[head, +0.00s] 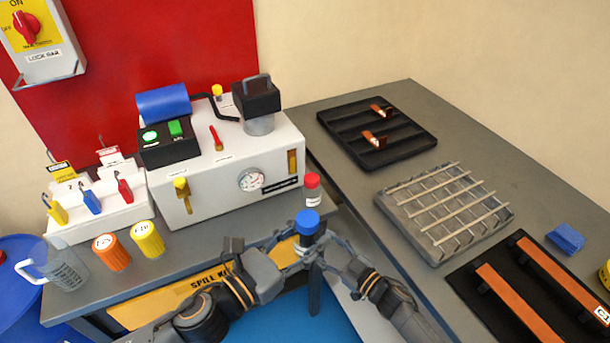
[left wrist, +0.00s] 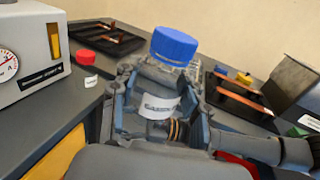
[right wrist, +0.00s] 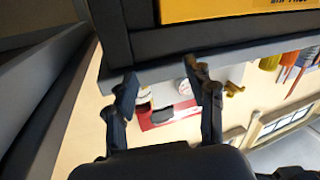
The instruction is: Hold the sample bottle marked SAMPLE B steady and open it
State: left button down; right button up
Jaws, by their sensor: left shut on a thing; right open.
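The bottle with a blue cap (head: 307,222) stands upright in front of the bench edge, held by my left gripper (head: 298,256). In the left wrist view, its blue cap (left wrist: 174,46) sits on the bottle's neck and the fingers close around the body. Its white label (left wrist: 160,106) is too small to read surely. My right gripper (head: 338,256) is just to the right of the bottle and below the cap. In the right wrist view, its two fingers (right wrist: 163,88) are spread with nothing between them. A red-capped bottle (head: 312,188) stands behind on the bench.
The white machine (head: 225,175) with a gauge stands at the back left. Orange and yellow jars (head: 111,252) and a clear jug (head: 64,267) are at the left. Black trays (head: 425,143) and a metal grid (head: 445,210) lie on the right bench.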

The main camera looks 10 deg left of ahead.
jog(key=w+a+r+n+g+y, duration=0.1)
jog(key=a+r+n+g+y, duration=0.15)
jog(key=r, duration=0.35)
jog(key=a+r+n+g+y, duration=0.2)
jog(key=a+r, duration=0.2)
jog(key=r, duration=0.2)
jog(key=s+a+r+n+g+h, duration=0.1)
jog(key=s+a+r+n+g, duration=0.25)
jog(key=r, duration=0.25)
jog(key=s+a+r+n+g+h, duration=0.1)
jog(key=s+a+r+n+g, duration=0.15)
jog(key=r+g, duration=0.35)
jog(key=s+a+r+n+g+h, duration=0.1)
jog(key=s+a+r+n+g, duration=0.25)
jog(key=r, duration=0.35)
notch_tip(320, 180, up, 5)
jog(key=m+t+h, duration=0.1)
jog(key=t+h, duration=0.5)
jog(key=h, duration=0.9)
send_over(305, 218)
jog(key=a, duration=0.1)
jog(key=shift+s+r, duration=0.1)
jog(key=shift+s, duration=0.2)
jog(key=shift+w+d+r+m, duration=0.15)
jog(key=shift+d+m, duration=0.15)
jog(key=shift+d, duration=0.2)
jog(key=shift+f+t+h, duration=0.25)
jog(key=shift+f, duration=0.2)
notch_tip(305, 218, down, 7)
jog(key=shift+w+r, duration=0.1)
